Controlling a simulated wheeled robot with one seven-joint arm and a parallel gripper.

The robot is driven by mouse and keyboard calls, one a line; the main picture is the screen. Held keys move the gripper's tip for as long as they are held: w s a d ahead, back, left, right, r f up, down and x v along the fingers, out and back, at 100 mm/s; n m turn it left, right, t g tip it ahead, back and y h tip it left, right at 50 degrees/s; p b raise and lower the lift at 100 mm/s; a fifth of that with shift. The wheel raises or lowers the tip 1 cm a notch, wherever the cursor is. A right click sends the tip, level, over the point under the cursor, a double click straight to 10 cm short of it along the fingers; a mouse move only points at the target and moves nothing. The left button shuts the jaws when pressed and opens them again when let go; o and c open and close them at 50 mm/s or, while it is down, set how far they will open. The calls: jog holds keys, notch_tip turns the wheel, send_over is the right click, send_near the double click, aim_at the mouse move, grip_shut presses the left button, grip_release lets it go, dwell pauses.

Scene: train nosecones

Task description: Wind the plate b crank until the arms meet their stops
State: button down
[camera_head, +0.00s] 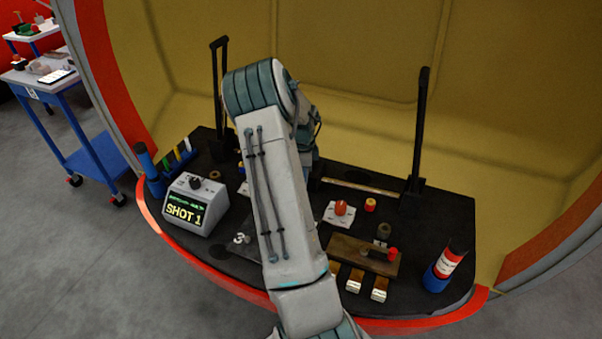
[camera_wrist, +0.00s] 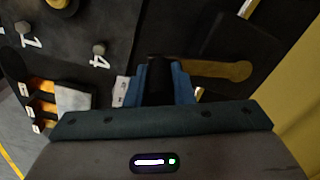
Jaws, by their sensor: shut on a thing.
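In the wrist view, my gripper (camera_wrist: 160,82) has its blue fingers closed around a black upright knob (camera_wrist: 160,70), apparently the crank handle. A brass-coloured bar (camera_wrist: 215,70) lies to the right of the knob on a dark plate (camera_wrist: 235,38). Its link to the knob is hidden by the fingers. In the head view, my arm covers the gripper and the held knob. Two tall black arms stand on the black bench, one at the left (camera_head: 219,90) and one at the right (camera_head: 420,130); both look nearly upright. I cannot read a plate b label.
A grey box (camera_head: 195,205) reading SHOT 1 stands on the bench's left. A wooden plate (camera_head: 365,256) with a red-knobbed lever lies right of my arm. A red knob (camera_head: 341,208) sits on a white plate. A striped cylinder (camera_head: 446,265) stands far right. A blue cart (camera_head: 95,150) is outside.

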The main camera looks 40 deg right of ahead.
jog(key=shift+w+a+r, duration=0.1)
jog(key=shift+w+a, duration=0.4)
jog(key=shift+w, duration=0.1)
jog(key=c, duration=1.5)
grip_release()
jog(key=shift+c, duration=0.2)
jog(key=shift+o, duration=1.4)
jog(key=shift+w+a, duration=0.3)
notch_tip(320, 180, up, 14)
jog(key=shift+s+d, duration=0.25)
